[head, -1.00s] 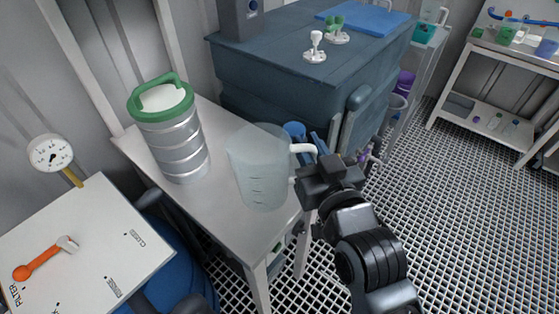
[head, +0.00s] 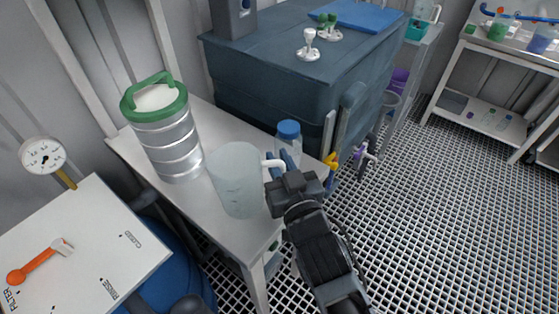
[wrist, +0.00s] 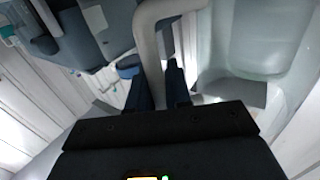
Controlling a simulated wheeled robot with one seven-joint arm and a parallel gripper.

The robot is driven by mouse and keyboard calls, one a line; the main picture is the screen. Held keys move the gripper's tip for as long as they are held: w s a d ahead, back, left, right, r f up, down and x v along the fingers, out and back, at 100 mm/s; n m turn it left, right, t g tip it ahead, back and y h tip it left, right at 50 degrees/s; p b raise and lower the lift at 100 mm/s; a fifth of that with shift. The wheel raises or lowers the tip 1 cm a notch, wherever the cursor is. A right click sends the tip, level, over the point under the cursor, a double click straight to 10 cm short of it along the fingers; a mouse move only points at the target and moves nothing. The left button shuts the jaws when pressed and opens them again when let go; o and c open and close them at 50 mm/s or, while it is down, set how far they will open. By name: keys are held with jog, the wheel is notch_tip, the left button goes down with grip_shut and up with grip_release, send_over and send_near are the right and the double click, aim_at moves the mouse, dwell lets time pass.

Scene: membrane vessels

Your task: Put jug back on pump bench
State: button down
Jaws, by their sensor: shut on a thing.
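The jug (head: 236,182) is a translucent, pale graduated vessel with a white side handle. It is upright over the white bench (head: 208,222), right of the steel canister. I cannot tell whether its base touches the bench top. My gripper (head: 276,165) is shut on the jug's handle from the right. In the wrist view, the handle (wrist: 150,45) runs down between the two dark blue fingers (wrist: 160,88), and the jug's clear wall (wrist: 255,45) fills the upper right.
A steel canister with a green lid (head: 168,135) stands on the bench left of the jug. A blue-capped bottle (head: 288,140) stands behind the handle. A large blue-grey tank (head: 285,70) is behind the bench. A white panel (head: 75,250) with an orange lever is at lower left.

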jog(key=shift+f, duration=0.2)
jog(key=c, duration=1.1)
grip_release()
jog(key=shift+o, duration=0.2)
jog(key=v, duration=1.2)
jog(key=shift+r+b, duration=0.25)
jog(key=shift+b, duration=0.05)
jog(key=shift+s+d, duration=0.1)
